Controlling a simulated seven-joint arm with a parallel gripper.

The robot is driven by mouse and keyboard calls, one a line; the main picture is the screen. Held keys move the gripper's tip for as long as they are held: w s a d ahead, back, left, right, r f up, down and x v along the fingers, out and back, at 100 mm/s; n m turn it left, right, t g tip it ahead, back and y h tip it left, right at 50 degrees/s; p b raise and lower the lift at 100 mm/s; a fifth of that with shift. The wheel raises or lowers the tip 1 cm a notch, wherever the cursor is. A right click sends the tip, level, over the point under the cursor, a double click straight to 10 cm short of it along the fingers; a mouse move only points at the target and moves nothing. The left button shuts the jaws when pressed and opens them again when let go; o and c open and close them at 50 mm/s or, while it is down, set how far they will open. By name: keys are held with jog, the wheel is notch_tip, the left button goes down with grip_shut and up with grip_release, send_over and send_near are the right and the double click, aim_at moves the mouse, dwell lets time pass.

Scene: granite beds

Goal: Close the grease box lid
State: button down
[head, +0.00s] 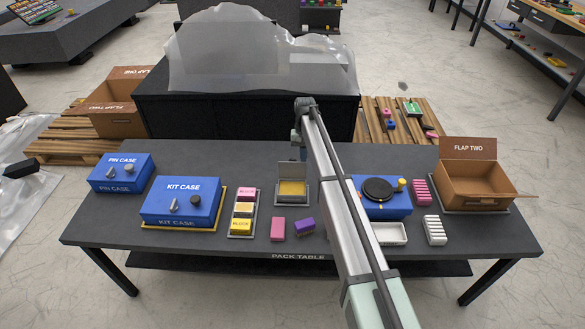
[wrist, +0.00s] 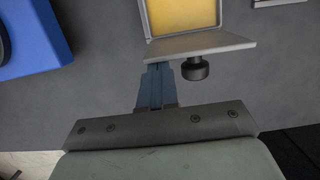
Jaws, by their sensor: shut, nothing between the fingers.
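The grease box (head: 292,201) is a small grey box with yellow grease (head: 292,188) inside, near the middle of the pack table. Its grey lid (head: 295,169) stands open and upright at the far edge. In the wrist view, the lid (wrist: 200,46) appears nearly edge-on, with a dark round knob (wrist: 195,69) on its outer face. My gripper (wrist: 159,67) is shut and empty, on the lid's outer side beside the knob. The fingertips are close to the lid; I cannot tell whether they touch. In the head view, my arm largely hides the gripper.
A blue box with a black disc (head: 380,190) stands right of the grease box. A pink block (head: 278,229) and a purple block (head: 304,227) lie in front. A tray of blocks (head: 241,228) and the kit case (head: 181,202) stand to the left.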

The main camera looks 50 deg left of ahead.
jog(key=shift+s+d, duration=0.4)
jog(key=shift+s, duration=0.05)
jog(key=shift+s+d, duration=0.1)
jog(key=shift+s+d+f, duration=0.2)
jog(key=shift+s+d, duration=0.45)
jog(key=shift+d, duration=0.05)
dwell(0.8)
notch_tip(320, 180, up, 8)
dwell(0.8)
dwell(0.4)
